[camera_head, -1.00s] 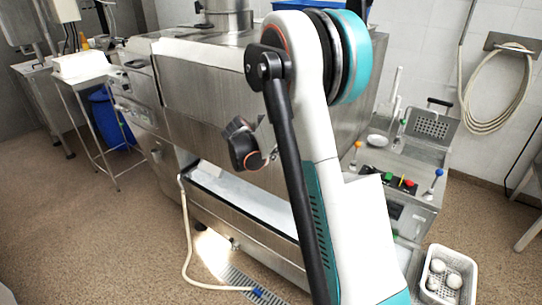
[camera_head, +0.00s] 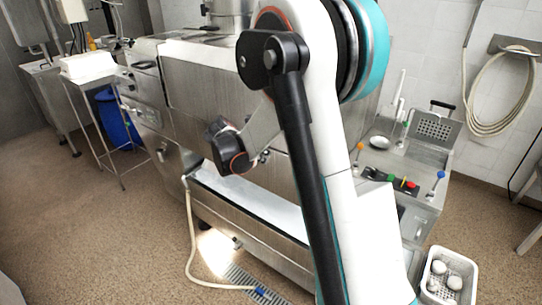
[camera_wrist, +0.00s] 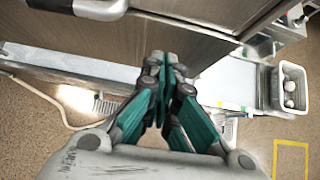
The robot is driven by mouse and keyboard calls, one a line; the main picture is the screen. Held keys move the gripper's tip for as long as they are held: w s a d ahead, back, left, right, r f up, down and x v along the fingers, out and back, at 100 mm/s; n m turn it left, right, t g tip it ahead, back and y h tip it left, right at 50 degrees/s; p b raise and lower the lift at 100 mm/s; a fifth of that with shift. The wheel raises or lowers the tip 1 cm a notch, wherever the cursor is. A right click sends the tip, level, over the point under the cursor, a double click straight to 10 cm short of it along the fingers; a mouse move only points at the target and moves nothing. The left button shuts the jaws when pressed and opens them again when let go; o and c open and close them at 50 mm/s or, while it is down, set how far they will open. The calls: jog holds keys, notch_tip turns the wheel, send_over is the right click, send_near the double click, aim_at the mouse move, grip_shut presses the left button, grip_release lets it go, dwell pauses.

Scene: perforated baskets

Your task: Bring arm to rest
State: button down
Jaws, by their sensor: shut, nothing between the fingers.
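My gripper (camera_wrist: 166,72) shows in the wrist view with its teal fingers together, shut and empty. In that view it hangs in front of the steel machine's side and the pale ledge below it. In the head view my raised arm fills the middle and right of centre; the gripper's fingers are hidden there. A white perforated basket (camera_head: 448,277) with several pale round objects stands at the lower right of the head view. The basket also shows at the right of the wrist view (camera_wrist: 280,106), well apart from my gripper.
A large steel machine (camera_head: 205,75) stands close behind my arm. A control panel (camera_head: 392,181) with coloured buttons is to its right. A hose (camera_head: 190,240) and drain grate (camera_head: 245,283) lie on the floor. A wire-legged stand (camera_head: 98,80) is at left. Brown floor at the lower left is clear.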

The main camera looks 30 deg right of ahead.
jog(key=shift+p+v, duration=0.35)
jog(key=shift+v, duration=1.75)
jog(key=shift+s+a, duration=0.15)
jog(key=s+a+r+m+t+y, duration=0.1)
jog(key=s+a+r+m+y, duration=0.1)
jog(key=s+a+r+m, duration=0.3)
jog(key=s+a+r+m+t+y, duration=0.1)
jog(key=s+a+r+m+y, duration=0.1)
jog(key=s+a+m, duration=0.4)
jog(key=s+a+m+y, duration=0.1)
jog(key=s+a+m, duration=0.1)
jog(key=s, duration=0.3)
jog(key=s+a+m+t+y+b, duration=0.1)
jog(key=s+a+m+y, duration=0.1)
jog(key=s+m, duration=0.3)
jog(key=s+a+m+t+y, duration=0.1)
jog(key=s+a+m, duration=0.3)
jog(key=s, duration=0.3)
jog(key=shift+a+f+b, duration=0.2)
jog(key=shift+f+b, duration=0.1)
jog(key=shift+b, duration=0.05)
jog(key=shift+d, duration=0.1)
